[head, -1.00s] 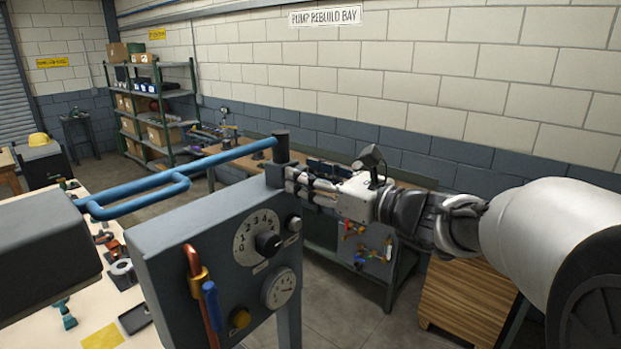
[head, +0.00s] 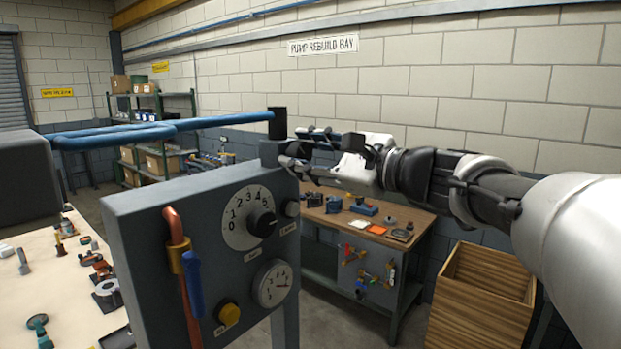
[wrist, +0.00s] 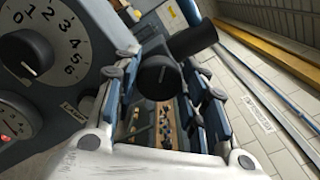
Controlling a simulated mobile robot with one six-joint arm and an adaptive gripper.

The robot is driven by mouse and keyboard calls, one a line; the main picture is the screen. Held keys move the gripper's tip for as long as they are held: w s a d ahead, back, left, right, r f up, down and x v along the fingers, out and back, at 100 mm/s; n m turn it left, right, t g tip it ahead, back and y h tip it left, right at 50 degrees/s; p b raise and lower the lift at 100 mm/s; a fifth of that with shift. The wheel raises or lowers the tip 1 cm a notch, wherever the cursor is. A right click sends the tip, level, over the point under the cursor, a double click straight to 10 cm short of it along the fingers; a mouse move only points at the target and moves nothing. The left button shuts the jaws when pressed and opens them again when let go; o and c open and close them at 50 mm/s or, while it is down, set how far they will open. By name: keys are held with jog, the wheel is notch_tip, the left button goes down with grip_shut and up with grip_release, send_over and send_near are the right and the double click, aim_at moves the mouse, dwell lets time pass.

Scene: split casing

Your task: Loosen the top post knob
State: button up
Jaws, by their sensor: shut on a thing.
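The top post knob (wrist: 160,82) is a dark round knob on the side of the post head. In the wrist view it sits between the two fingertips of my gripper (wrist: 160,78). My gripper is shut on it. In the head view my gripper (head: 290,155) reaches in from the right to the post, just below its black top (head: 278,122), and its fingers hide the knob. The black post top also shows in the wrist view (wrist: 190,38). A blue pipe arm (head: 190,124) runs left from the post top.
The grey panel (head: 150,240) with a numbered dial (head: 246,218), a gauge (head: 273,283) and a red-brown pipe (head: 183,265) stands close below my gripper. A workbench (head: 395,215) with parts is behind it. A wooden crate (head: 485,300) stands at right, a parts table (head: 45,290) at left.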

jog(key=n+b, duration=0.4)
jog(key=b, duration=0.1)
jog(key=shift+f+n, duration=0.3)
jog(key=n+b, duration=0.4)
jog(key=shift+a+r, duration=0.1)
jog(key=o, duration=1.1)
jog(key=shift+c, duration=0.2)
jog(key=shift+s, duration=0.1)
jog(key=v, duration=1.2)
